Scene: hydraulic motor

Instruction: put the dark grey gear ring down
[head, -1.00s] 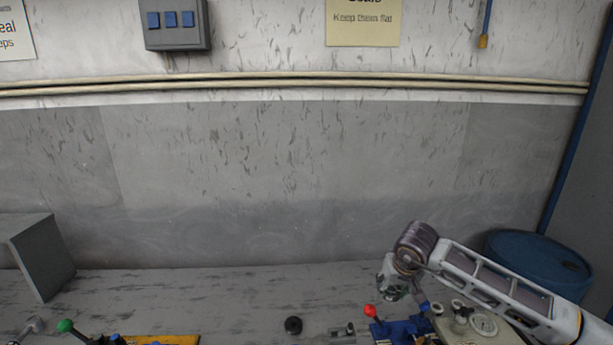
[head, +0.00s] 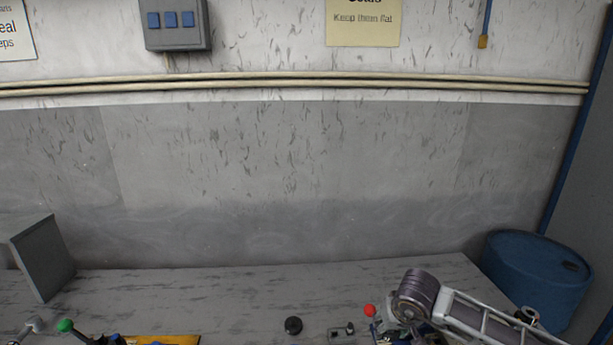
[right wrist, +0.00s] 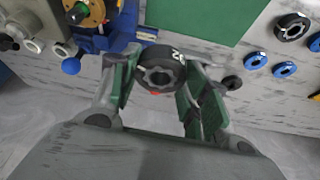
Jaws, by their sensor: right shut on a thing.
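The dark grey gear ring (right wrist: 160,68) shows in the right wrist view, with pale marking on its rim and a toothed hole facing the camera. My right gripper (right wrist: 158,80) is shut on it, with a green-padded finger on either side. In the head view my right gripper (head: 398,332) is low at the bottom right, below its purple-grey wrist, and the ring cannot be made out there. A blue fixture (right wrist: 122,40) lies just beyond the ring in the wrist view. I cannot tell whether the ring touches anything below. My left gripper is not in view.
A red knob (head: 369,310) stands beside my right gripper. The wrist view shows a green mat (right wrist: 205,22), blue rings (right wrist: 255,61) and black rings (right wrist: 292,27). A blue drum (head: 540,275) stands at right.

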